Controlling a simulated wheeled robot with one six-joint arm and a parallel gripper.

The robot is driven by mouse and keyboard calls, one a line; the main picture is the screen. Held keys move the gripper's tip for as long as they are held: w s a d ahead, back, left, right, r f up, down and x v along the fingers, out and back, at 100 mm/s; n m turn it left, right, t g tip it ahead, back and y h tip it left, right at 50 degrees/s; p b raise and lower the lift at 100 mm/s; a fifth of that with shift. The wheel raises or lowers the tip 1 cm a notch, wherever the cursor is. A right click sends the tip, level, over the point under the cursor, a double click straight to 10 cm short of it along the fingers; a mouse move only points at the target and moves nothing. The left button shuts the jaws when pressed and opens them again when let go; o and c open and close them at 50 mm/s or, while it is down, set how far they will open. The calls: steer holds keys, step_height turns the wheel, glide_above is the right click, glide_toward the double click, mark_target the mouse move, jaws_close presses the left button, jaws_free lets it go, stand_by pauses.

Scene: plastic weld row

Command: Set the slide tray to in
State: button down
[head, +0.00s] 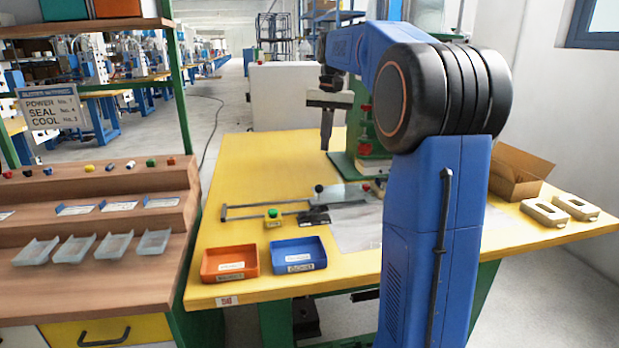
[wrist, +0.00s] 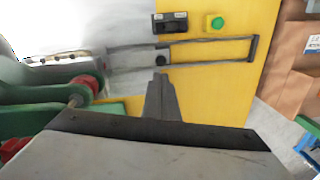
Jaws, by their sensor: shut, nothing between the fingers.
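The slide tray (head: 345,194) is a pale plate with a dark round knob (head: 318,188) at its left end. It sits at the press end of a grey rail frame (head: 240,216), and the frame's left part is empty. The tray also shows in the wrist view (wrist: 130,59), left of the long open rails (wrist: 215,40). My gripper (head: 326,148) points down above the table, behind the knob in the head view. In the wrist view its shut, empty fingers (wrist: 161,78) appear just below the tray's right end. I cannot tell whether they touch anything.
A green button (head: 272,212) and a black box (head: 314,215) stand in front of the rails. Orange (head: 230,264) and blue (head: 298,255) bins lie at the table's front. The green press (head: 366,130) stands behind the tray, partly hidden by my arm. The table's back left is clear.

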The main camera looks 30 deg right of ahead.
mark_target(315, 200)
steer(key=w+a+f+n+t+h, duration=0.1)
steer(key=a+f+h, duration=0.35)
steer(key=a, duration=0.35)
steer(key=w+a+f+t+h, duration=0.1)
steer(key=w+a+f+h, duration=0.15)
steer(key=a+f, duration=0.45)
steer(key=shift+h, duration=0.3)
steer(key=x, duration=0.9)
steer(key=shift+s, duration=0.25)
steer(key=shift+s+d+r, duration=0.1)
steer(key=shift+s+d, duration=0.1)
steer(key=shift+d, duration=0.35)
steer(key=shift+s+d, duration=0.2)
steer(key=shift+d, duration=0.35)
steer(key=shift+s+d, duration=0.2)
steer(key=shift+d, duration=0.45)
steer(key=shift+d, duration=0.15)
steer(key=shift+s+d, duration=0.25)
steer(key=shift+d, duration=0.4)
steer(key=shift+s+d, duration=0.2)
steer(key=shift+d, duration=0.5)
steer(key=shift+s+d, duration=0.25)
steer(key=shift+d, duration=0.4)
